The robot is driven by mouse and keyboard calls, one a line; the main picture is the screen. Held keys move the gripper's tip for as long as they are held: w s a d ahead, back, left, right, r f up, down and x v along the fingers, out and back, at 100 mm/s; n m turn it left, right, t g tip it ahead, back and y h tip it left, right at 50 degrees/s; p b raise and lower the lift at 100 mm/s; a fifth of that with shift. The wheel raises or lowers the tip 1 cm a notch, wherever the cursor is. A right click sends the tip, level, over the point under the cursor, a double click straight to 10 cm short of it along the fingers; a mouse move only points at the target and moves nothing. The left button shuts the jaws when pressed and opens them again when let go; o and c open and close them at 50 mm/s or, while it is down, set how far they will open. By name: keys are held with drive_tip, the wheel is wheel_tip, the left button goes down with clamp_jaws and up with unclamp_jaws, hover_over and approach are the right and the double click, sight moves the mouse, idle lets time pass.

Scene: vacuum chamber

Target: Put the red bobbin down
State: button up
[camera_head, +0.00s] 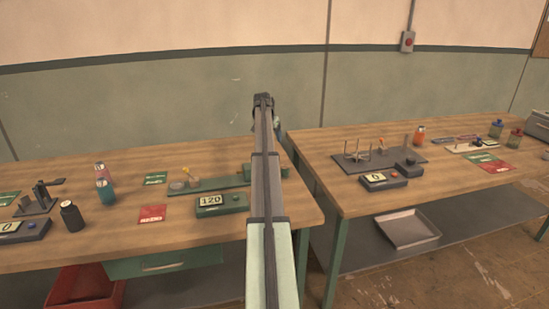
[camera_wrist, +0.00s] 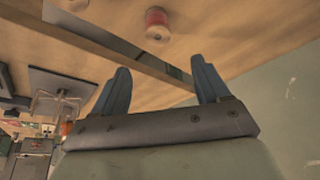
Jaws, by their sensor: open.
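The red bobbin (camera_wrist: 157,24) shows at the top of the wrist view, on a wooden table top, with a pale round end toward the camera. My gripper (camera_wrist: 161,74) has its two blue fingers spread wide with nothing between them. The bobbin is beyond the fingertips and apart from them. In the head view my arm reaches away from the camera over the left bench, and I cannot make out the bobbin there.
The left bench (camera_head: 90,249) carries a green box reading 120 (camera_head: 221,203), bottles and red and green cards. The right bench (camera_head: 335,194) holds a dark plate with pegs (camera_head: 378,160) and a box reading 0 (camera_head: 382,180). A gap separates the benches.

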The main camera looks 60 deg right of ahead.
drive_tip(key=shift+a, duration=0.1)
drive_tip(key=x, duration=0.6)
drive_tip(key=shift+w+a+f, duration=0.25)
drive_tip(key=shift+f, duration=0.1)
drive_tip(key=shift+s+x, duration=0.15)
drive_tip(key=shift+x, duration=1.3)
drive_tip(key=shift+s+x, duration=0.2)
drive_tip(key=shift+x, duration=1.2)
drive_tip(key=shift+a, duration=0.15)
drive_tip(key=shift+c, duration=0.3)
drive_tip(key=c, duration=1.2)
